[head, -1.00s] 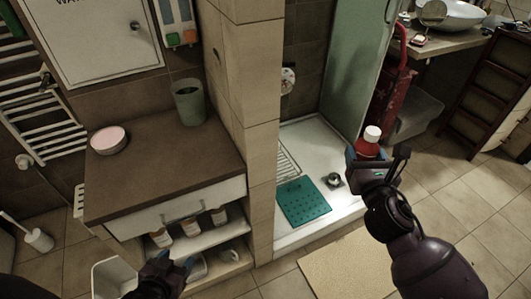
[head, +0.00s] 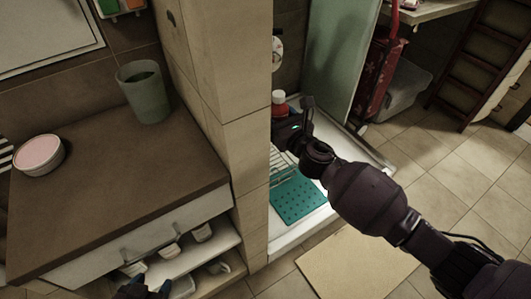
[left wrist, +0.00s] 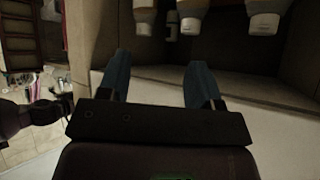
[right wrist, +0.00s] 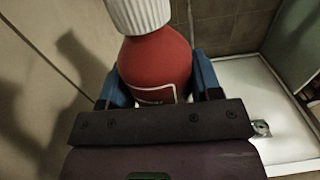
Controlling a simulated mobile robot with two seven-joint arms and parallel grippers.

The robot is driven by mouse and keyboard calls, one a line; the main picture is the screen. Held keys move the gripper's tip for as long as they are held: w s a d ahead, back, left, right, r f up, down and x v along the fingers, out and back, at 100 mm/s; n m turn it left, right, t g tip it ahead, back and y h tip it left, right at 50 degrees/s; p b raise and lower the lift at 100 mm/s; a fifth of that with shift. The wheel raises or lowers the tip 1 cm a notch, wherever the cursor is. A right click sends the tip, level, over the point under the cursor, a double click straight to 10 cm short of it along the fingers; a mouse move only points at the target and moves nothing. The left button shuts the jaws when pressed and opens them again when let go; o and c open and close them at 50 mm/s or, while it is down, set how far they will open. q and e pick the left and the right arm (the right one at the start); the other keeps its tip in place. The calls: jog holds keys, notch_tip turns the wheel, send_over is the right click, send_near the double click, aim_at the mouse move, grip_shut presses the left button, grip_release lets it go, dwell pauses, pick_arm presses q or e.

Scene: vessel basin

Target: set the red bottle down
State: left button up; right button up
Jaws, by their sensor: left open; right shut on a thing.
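The red bottle (right wrist: 155,68) with a white ribbed cap fills the middle of the right wrist view. My right gripper (right wrist: 155,95) is shut on it, one blue finger on each side. In the head view the bottle (head: 279,105) is held in my right gripper (head: 283,120), just right of the tiled pillar and in front of the shower. The bottle's base is hidden. My left gripper (left wrist: 157,75) is open and empty, facing the open shelf of the cabinet. In the head view it shows only at the bottom edge.
The brown cabinet top (head: 110,180) holds a grey-green cup (head: 144,92) and a pink-topped round dish (head: 39,155), with free room between. The tiled pillar (head: 228,120) stands beside the shower tray with its teal mat (head: 298,200). Several small bottles (left wrist: 190,18) stand on the shelf.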

notch_tip(320, 180, down, 18)
jog(key=b, duration=0.8)
jog(key=shift+s, duration=0.15)
jog(key=shift+f+b, duration=0.3)
jog(key=shift+b, duration=0.05)
jog(key=shift+r, duration=0.3)
jog(key=shift+f, duration=0.2)
jog(key=o, duration=1)
pick_arm(q)
jog(key=shift+m, duration=0.7)
jog(key=f, duration=0.5)
jog(key=shift+w+d+f, duration=0.3)
jog(key=shift+d+f, duration=0.05)
jog(key=shift+f, duration=0.05)
pick_arm(e)
jog(key=shift+o, duration=0.2)
